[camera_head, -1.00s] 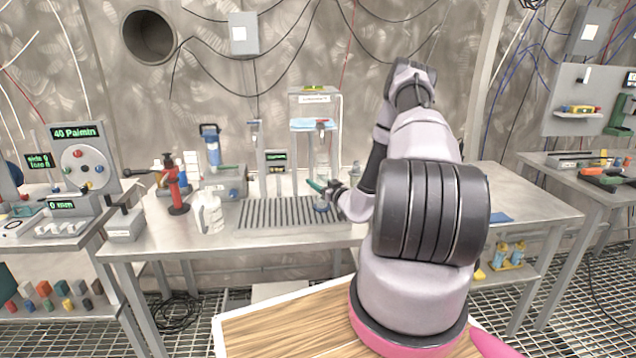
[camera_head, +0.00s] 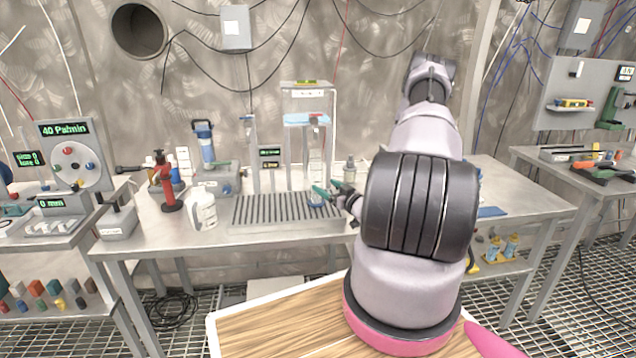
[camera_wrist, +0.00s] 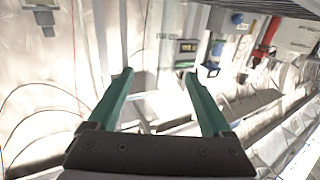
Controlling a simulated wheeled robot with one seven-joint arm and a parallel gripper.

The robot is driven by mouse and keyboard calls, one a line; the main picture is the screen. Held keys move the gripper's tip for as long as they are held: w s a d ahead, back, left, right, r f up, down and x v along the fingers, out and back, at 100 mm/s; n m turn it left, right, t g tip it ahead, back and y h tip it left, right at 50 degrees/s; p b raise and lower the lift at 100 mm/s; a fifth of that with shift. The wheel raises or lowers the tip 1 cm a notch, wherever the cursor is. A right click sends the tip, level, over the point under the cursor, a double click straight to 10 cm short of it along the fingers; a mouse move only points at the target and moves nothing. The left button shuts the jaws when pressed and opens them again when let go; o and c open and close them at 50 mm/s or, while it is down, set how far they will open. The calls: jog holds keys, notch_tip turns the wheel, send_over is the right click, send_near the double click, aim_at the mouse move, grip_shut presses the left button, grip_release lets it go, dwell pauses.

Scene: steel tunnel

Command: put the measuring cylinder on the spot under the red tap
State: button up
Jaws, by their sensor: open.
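The clear measuring cylinder (camera_head: 316,172) with a blue base stands upright at the right end of the slotted drip tray (camera_head: 270,212). The red tap (camera_head: 314,120) hangs from the stand above it, roughly in line. The spot itself is hidden or too small to make out. My gripper (camera_head: 322,193) is just right of the cylinder's lower part, and I cannot tell in the head view whether it touches. In the wrist view its two green fingers (camera_wrist: 158,75) are apart, and I see nothing clearly held between them.
A blue tap (camera_head: 248,120) stands left of the red one, with a small display (camera_head: 269,158) between. A small bottle (camera_head: 349,170) stands behind my gripper. A white jug (camera_head: 202,208) and a red hand pump (camera_head: 166,185) stand left of the tray. The bench right of my arm is mostly clear.

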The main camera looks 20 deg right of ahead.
jog(key=shift+s+d+r, duration=0.1)
jog(key=shift+s+d, duration=0.1)
jog(key=shift+s, duration=1.1)
jog(key=a+r+n+g+y, duration=0.5)
jog(key=a+r+n+y, duration=0.55)
jog(key=r+n, duration=0.55)
jog(key=s+a+r+n+g, duration=0.9)
jog(key=a+n, duration=0.3)
jog(key=n, duration=0.7)
jog(key=s+a+r+n+g+h, duration=0.15)
jog(key=s+r+n+h, duration=0.4)
jog(key=s+n, duration=0.7)
jog(key=s+d+r+n+t+h, duration=0.2)
jog(key=r+n+h, duration=0.1)
jog(key=n, duration=0.6)
jog(key=s+d+r+n+t+h, duration=0.3)
jog(key=r+n, duration=0.3)
jog(key=n, duration=0.3)
jog(key=shift+d, duration=0.35)
